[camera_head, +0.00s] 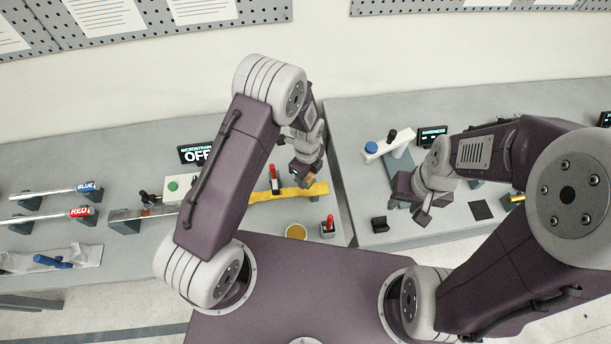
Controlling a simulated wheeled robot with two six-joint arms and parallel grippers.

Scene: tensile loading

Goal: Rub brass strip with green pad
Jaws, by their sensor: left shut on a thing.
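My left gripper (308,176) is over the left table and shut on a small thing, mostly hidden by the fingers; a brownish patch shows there. Below it a yellow strip (291,192) lies along the table, its left end hidden behind my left arm. I cannot tell whether the held thing touches it. A small orange-brown piece (146,211) sits at a grey fixture farther left; I cannot tell which of these is the brass strip. A white box with a green round top (173,186) stands nearby; no green pad shows clearly. My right gripper (412,203) looks open and empty above the right table.
Red-topped (327,225) and red-handled (273,178) tools stand by the yellow strip. A round amber dish (296,231) is at the front edge. Blue (86,187) and red (81,211) labelled bars are at left. A black square (480,210) lies at right.

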